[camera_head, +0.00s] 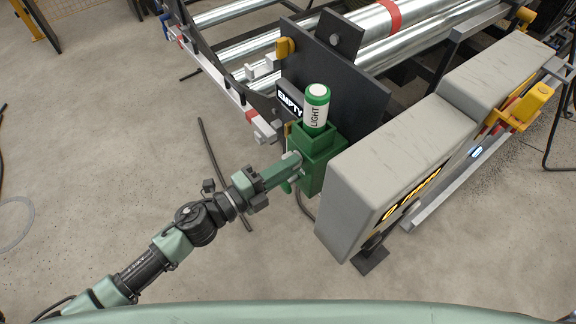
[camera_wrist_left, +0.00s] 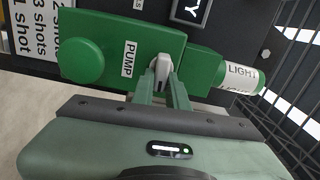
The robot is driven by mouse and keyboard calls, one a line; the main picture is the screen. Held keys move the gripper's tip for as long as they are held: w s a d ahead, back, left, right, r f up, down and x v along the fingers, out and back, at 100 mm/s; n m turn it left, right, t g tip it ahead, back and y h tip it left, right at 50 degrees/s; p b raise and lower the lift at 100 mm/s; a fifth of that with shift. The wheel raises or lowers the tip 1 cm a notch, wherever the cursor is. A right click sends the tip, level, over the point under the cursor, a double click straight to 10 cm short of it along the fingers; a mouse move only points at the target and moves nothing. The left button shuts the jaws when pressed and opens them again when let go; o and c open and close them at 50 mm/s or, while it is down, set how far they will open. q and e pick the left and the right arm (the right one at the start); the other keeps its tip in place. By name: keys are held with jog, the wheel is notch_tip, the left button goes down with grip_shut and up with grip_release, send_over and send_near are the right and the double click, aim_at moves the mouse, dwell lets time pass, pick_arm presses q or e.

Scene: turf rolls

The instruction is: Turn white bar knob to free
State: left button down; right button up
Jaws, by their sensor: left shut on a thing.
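The white bar knob (camera_wrist_left: 162,66) sits on the front of a green pump box (camera_wrist_left: 110,45) in the left wrist view, beside a label reading "PUMP". My left gripper (camera_wrist_left: 162,84) is shut on the knob, with its fingers on either side of it. In the head view my left gripper (camera_head: 292,164) reaches from the left to the green box (camera_head: 318,158), and the knob is mostly hidden at the fingertips. A green and white cylinder labelled "LIGHT" (camera_head: 317,108) stands on top of the box. My right gripper is not in view.
A large grey housing (camera_head: 370,175) stands just right of the green box. A dark plate (camera_head: 345,85) with an "EMPTY" sign (camera_head: 290,101) rises behind it, with metal rollers (camera_head: 420,30) beyond. A dark rod (camera_head: 213,150) lies on the floor. The floor at left is mostly clear.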

pick_arm(q)
jog(key=shift+f+m, duration=0.1)
jog(key=shift+m, duration=0.3)
jog(key=c, duration=1.4)
grip_release()
jog(key=b+v, duration=0.2)
jog(key=v, duration=0.6)
jog(key=shift+d, duration=0.1)
